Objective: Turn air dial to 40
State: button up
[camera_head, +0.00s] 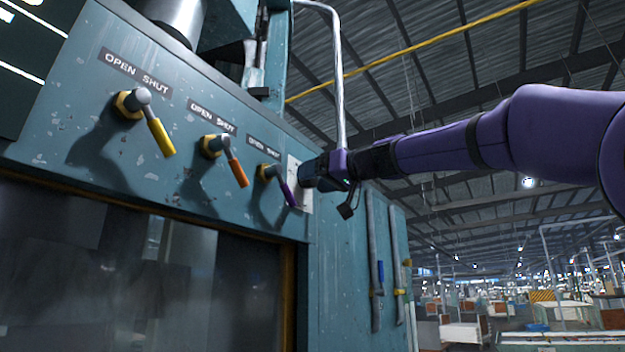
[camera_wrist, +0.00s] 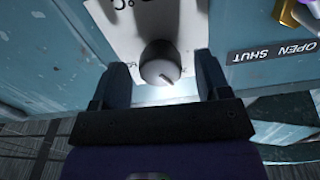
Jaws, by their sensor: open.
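A dark pointer mark shows on the lower right of the knob's face. Parts of the plate's printing show, but the numbers are too small and cut off to read. My gripper (camera_wrist: 163,76) is open, with one finger on each side of the knob; I cannot tell whether either touches it. In the head view, my gripper (camera_head: 316,176) is at the panel, hiding the knob. Only the left part of the plate (camera_head: 293,172) shows there.
Left of the plate on the blue-green panel are a purple lever (camera_head: 288,190), an orange lever (camera_head: 237,172) and a yellow lever (camera_head: 159,135), each under an OPEN SHUT label. Upright pipes (camera_head: 376,260) stand below right of my gripper. Open hall space lies to the right.

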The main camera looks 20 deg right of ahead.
jog(key=shift+w+a, duration=0.35)
jog(key=shift+w, duration=0.1)
jog(key=c, duration=0.9)
jog(key=shift+c, duration=0.2)
jog(key=shift+m, duration=0.4)
jog(key=m, duration=0.3)
jog(key=shift+m, duration=0.4)
jog(key=m, duration=0.4)
jog(key=shift+m, duration=0.4)
